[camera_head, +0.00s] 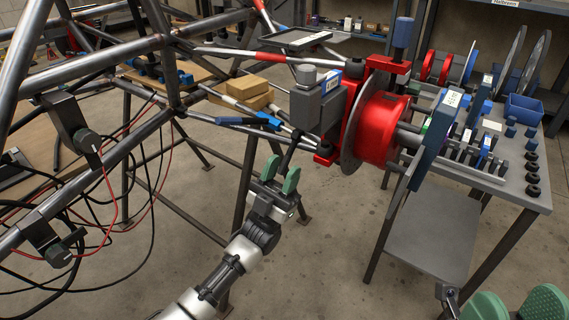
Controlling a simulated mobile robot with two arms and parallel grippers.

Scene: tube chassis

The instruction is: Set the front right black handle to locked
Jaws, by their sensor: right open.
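A dark bar-like handle (291,152) hangs below the grey block (318,100) beside the red drum (380,125). I take it for the black handle, but its locked or unlocked setting cannot be told. My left gripper (281,174) has its green fingertips apart, just below this handle. The handle's lower end appears near the gap between the fingertips; contact cannot be told. My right gripper (515,306) is at the bottom right corner, partly cut off, with green fingers spread and nothing seen between them.
The steel tube chassis (170,60) fills the left, with dark-knobbed boxes (88,140) and loose red and black wires. A blue-ended bar (250,121) lies near wooden blocks (246,90). A grey workbench (510,180) with tools stands right. Floor is open at lower middle.

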